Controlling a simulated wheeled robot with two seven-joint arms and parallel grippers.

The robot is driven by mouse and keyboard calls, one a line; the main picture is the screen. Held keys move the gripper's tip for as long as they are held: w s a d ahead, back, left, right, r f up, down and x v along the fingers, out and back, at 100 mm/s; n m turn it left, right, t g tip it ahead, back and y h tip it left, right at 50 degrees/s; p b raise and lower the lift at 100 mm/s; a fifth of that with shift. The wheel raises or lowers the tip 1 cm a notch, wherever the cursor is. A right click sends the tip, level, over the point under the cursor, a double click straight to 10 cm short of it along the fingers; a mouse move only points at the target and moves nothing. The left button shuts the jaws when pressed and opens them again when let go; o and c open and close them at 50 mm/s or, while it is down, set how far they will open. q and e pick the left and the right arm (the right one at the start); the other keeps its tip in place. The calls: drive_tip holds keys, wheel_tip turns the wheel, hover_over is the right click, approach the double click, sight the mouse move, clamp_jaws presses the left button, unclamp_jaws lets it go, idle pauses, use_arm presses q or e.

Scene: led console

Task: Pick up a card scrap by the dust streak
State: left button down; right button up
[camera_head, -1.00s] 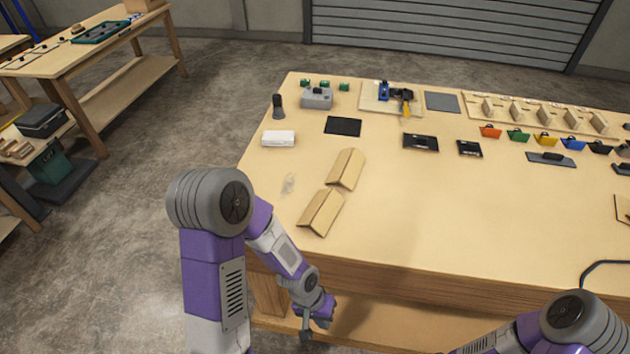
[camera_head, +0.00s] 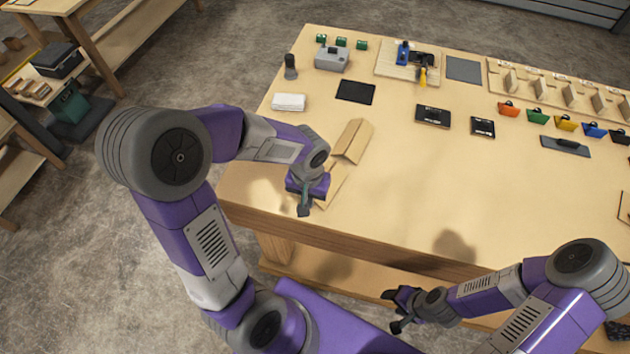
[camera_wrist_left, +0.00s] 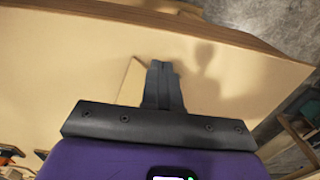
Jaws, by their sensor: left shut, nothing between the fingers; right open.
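Two folded tan card scraps lie on the bench. The far card scrap (camera_head: 353,139) is in clear view. The near card scrap (camera_head: 334,185) is partly hidden by my left gripper (camera_head: 304,208), which shows over the bench's near left edge. In the left wrist view the shut, empty fingers (camera_wrist_left: 162,68) point down past a piece of tan card (camera_wrist_left: 130,84). I cannot tell how high they are above it. The dust streak is hidden behind my left arm. My right gripper (camera_head: 393,311) is open and empty, low in front of the bench.
A white block (camera_head: 289,102), a black mat (camera_head: 355,91) and dark modules (camera_head: 433,116) lie behind the scraps. Coloured clips (camera_head: 538,116) line the right. The bench (camera_head: 420,190) is bare right of the scraps.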

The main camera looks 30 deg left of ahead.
use_arm(q)
drive_tip(key=w, duration=0.2)
drive_tip(key=w+a, duration=0.1)
drive_tip(key=w, duration=0.2)
drive_tip(key=shift+a, duration=0.1)
drive_tip(key=shift+f, duration=0.4)
drive_tip(key=shift+w+f, duration=0.1)
drive_tip(key=shift+f, duration=0.2)
drive_tip(key=shift+s+f, duration=0.2)
